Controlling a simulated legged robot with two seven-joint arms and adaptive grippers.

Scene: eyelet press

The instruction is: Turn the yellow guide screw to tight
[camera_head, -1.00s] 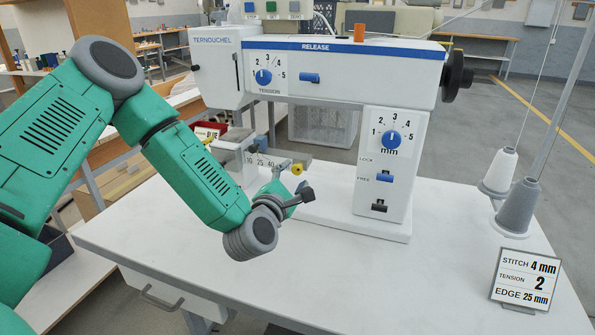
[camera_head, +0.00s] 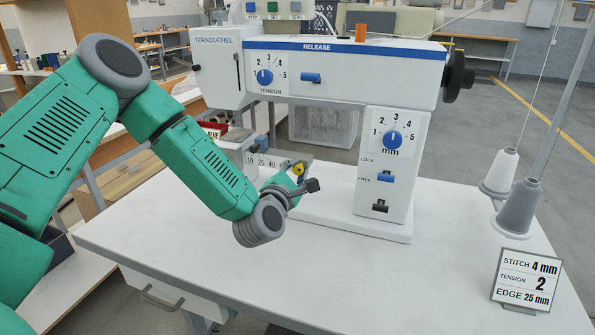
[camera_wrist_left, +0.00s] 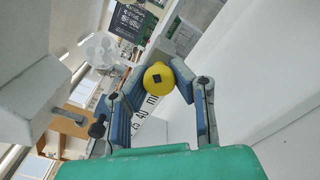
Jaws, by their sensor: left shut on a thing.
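The yellow guide screw (camera_wrist_left: 158,79) is a round yellow knob with a dark square mark on its face, in the middle of the left wrist view. My left gripper (camera_wrist_left: 160,75) has its two blue-grey fingers on either side of the knob, shut on it. In the head view the yellow guide screw (camera_head: 299,169) shows at the end of the edge scale (camera_head: 263,163). My left gripper (camera_head: 300,178) reaches it from the front there, its fingers partly hidden by my own wrist. My right gripper is not in view.
The white machine's pillar (camera_head: 388,165) stands just right of my left gripper. A card (camera_head: 526,280) reads stitch 4 mm, tension 2, edge 25 mm. Thread cones (camera_head: 519,207) stand at the right. The table front (camera_head: 330,270) is clear.

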